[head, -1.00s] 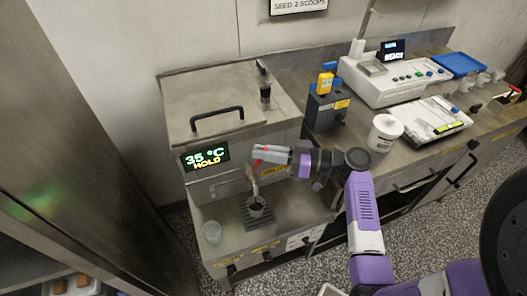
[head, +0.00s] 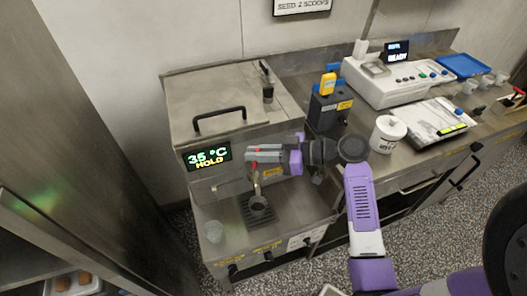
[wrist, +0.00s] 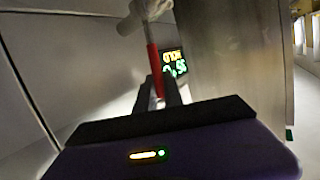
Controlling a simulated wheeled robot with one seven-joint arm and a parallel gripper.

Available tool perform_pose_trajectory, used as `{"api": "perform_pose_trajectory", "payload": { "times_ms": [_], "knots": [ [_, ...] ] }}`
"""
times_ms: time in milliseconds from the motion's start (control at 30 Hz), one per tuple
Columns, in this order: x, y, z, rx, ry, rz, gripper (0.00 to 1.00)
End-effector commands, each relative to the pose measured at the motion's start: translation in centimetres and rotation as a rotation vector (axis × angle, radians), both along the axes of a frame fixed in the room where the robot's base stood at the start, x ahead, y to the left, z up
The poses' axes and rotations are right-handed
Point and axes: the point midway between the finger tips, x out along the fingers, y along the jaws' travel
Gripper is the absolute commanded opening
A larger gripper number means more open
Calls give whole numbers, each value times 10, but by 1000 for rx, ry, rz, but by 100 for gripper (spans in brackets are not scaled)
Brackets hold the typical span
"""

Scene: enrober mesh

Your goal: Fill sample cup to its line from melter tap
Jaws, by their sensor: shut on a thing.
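The melter (head: 228,100) is a steel box with a lid; its display (head: 209,155) reads 35 °C HOLD. My gripper (head: 250,155) is at the tap on its front, shut on the red tap handle (wrist: 154,70), which stands between the fingers in the wrist view (wrist: 158,92). The tap spout (head: 256,178) hangs below the fingers. A small cup (head: 258,203) stands upright on the dark drip grate (head: 262,222) under the spout. Its inside looks dark; its line and fill level are too small to tell.
A clear cup (head: 213,231) stands on the melter's front shelf at left. On the right bench are a white tub (head: 388,134), a dark box with a yellow device (head: 328,84), a white instrument (head: 395,80) and a blue tray (head: 466,65).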

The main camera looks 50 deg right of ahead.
Motion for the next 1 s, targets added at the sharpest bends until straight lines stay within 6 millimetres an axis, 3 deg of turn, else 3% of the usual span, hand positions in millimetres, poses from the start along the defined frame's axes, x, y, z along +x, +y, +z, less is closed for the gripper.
{"api": "perform_pose_trajectory", "payload": {
  "times_ms": [200, 567, 600, 700, 1000],
  "knots": [
    [7, 12, 2, -110, 74, 3, 0],
    [8, 12, 1, -126, 86, 0, 0],
    [8, 12, 1, -126, 86, 1, 14],
    [8, 12, 1, -126, 85, 1, 34],
    [8, 12, 1, -125, 85, 0, 34]
  ]
}}
